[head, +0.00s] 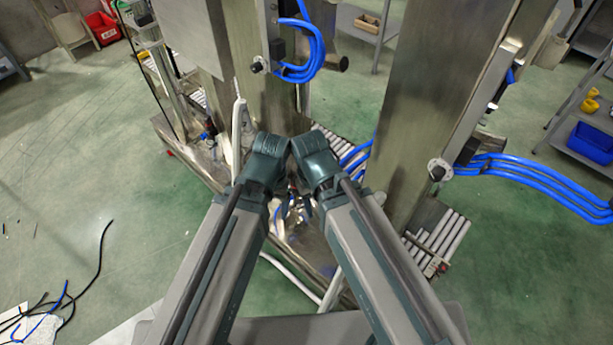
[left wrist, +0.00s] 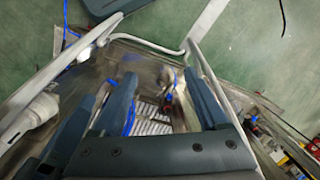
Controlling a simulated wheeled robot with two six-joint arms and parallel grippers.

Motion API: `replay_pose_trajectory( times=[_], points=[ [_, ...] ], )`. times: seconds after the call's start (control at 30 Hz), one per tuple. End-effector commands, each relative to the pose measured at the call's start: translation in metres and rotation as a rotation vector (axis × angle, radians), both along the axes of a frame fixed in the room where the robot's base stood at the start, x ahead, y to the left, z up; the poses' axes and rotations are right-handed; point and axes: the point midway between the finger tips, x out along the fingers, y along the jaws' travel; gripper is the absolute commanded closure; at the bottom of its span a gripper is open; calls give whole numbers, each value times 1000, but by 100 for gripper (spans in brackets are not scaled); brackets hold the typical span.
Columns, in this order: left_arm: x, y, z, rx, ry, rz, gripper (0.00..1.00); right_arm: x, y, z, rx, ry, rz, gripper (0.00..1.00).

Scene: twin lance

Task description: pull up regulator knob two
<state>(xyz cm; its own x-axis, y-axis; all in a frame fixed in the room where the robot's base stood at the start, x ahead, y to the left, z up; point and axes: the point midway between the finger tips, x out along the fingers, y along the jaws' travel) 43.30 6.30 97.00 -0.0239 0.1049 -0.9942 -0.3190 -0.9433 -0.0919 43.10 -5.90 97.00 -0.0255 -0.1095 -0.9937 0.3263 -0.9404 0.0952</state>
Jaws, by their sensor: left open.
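Two dark round knobs that may be regulator knobs show in the head view. One knob (head: 257,67) sits on the upper machine at the centre-left, and the other knob (head: 437,172) sits on a silver flange on the right column. I cannot tell which is knob two. My left gripper (head: 279,212) is small and partly hidden below my folded arms, apart from both knobs. In the left wrist view my left gripper (left wrist: 143,90) is open, its fingers spread, with no knob visible between them. My right gripper is not clearly visible behind my arms.
Blue hoses (head: 545,178) run from the right column, and more blue hoses (head: 318,45) loop near the upper knob. Metal rollers (head: 440,238) lie beside the right column. A blue bin (head: 592,142) stands at far right. The green floor (head: 120,180) at left is mostly open, with loose cables (head: 98,262).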

Motion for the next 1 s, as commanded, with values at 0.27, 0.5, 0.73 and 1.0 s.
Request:
replay_pose_trajectory(
  times=[0.27, 0.5, 0.73, 1.0],
  points=[
    [19, 27, -84, -34, -25, 89, 22, 0, 0, -83, 0, 0, 0, 50],
    [37, 58, -155, -67, -58, 183, 22, 0, 0, -154, 0, 0, 1, 50],
    [64, 79, -211, -91, -104, 260, 22, 0, 0, -210, 0, 0, 1, 50],
    [183, 32, -240, -114, -272, 305, 22, 0, 0, -244, 0, 0, 1, 50]
  ],
)
